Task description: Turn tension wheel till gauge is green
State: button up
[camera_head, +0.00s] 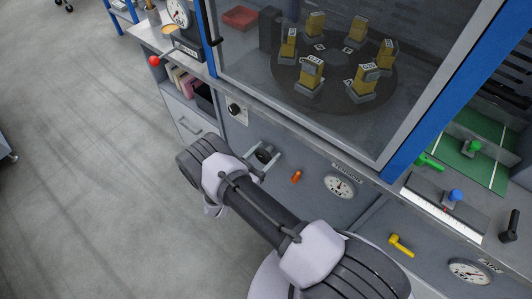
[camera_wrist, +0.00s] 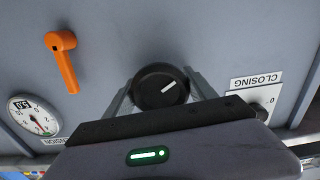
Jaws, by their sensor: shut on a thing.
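The tension wheel is a round black knob with a white line, on the grey front panel; it shows in the wrist view (camera_wrist: 158,84) and partly in the head view (camera_head: 265,152). My gripper (camera_head: 261,161) has its two grey fingers on either side of the knob, shut on it, also in the wrist view (camera_wrist: 160,90). The tension gauge is a white round dial to the right of the knob in the head view (camera_head: 339,186) and at the left edge in the wrist view (camera_wrist: 32,118). Its needle is too small to read surely against the coloured marks.
An orange lever (camera_head: 296,176) sits between knob and gauge. A closing dial (camera_head: 235,110) is on the panel to the left. Above is a glazed cabinet with a dark turntable (camera_head: 334,82). A yellow lever (camera_head: 401,245) and another gauge (camera_head: 469,272) are lower right.

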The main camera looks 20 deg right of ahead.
jog(key=o, duration=1.4)
jog(key=p+v, duration=0.2)
jog(key=v, duration=1.5)
jog(key=shift+s+a+r+p, duration=0.1)
jog(key=shift+s+a+p, duration=0.1)
jog(key=shift+p, duration=0.2)
